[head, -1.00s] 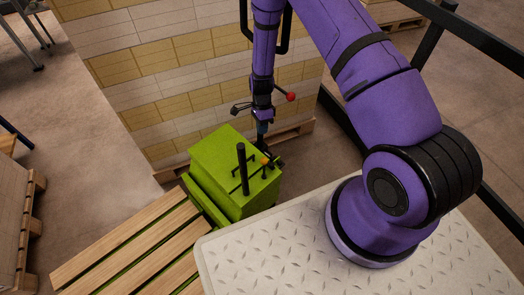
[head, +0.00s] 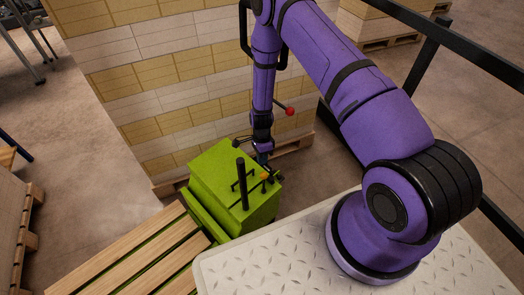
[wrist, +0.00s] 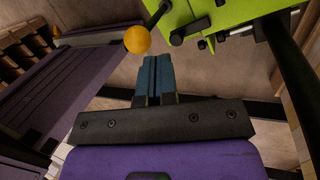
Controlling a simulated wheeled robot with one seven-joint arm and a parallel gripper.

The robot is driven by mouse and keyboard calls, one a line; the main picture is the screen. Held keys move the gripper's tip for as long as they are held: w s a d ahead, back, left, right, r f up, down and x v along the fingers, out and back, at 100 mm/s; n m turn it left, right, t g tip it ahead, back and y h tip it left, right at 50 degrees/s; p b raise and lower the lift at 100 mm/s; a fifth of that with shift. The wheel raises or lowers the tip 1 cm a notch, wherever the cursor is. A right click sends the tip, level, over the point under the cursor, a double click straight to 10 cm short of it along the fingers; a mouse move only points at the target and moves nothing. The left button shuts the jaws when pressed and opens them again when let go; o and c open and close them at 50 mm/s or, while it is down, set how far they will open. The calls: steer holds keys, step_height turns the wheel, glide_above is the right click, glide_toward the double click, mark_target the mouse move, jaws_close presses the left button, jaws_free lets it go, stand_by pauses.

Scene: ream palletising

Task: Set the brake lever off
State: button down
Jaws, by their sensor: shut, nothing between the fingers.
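The brake lever appears to be the short black rod with an orange ball knob (head: 264,176) on the green cart box (head: 213,168). In the wrist view the knob (wrist: 137,39) stands just left of my fingertips, apart from them in the picture, with its rod running up to the green box (wrist: 210,14). My gripper (head: 262,158) is low beside the box's far edge, close to the knob. Its blue-grey fingers (wrist: 155,62) are together, with nothing between them. In the head view the fingertips are partly hidden and contact cannot be told.
A tall black post (head: 242,185) rises from the box near the lever. A red ball (head: 290,111) on a black rod shows beside my wrist. A stack of reams (head: 150,90) stands behind. A slatted pallet (head: 125,255) lies front left, and a black rail (head: 470,60) runs at right.

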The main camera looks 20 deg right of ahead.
steer(key=shift+x, duration=1.65)
steer(key=shift+s+d, duration=0.1)
steer(key=shift+s, duration=0.15)
steer(key=t+y, duration=0.2)
steer(key=t, duration=0.4)
glide_toward(264, 183)
steer(key=shift+s+d+f, duration=0.85)
steer(key=shift+s+f, duration=0.6)
steer(key=shift+f, duration=0.35)
steer(key=shift+n, duration=0.4)
steer(key=shift+w, duration=0.1)
steer(key=shift+w+a+f, duration=0.15)
steer(key=shift+w+a, duration=0.1)
steer(key=shift+w, duration=0.4)
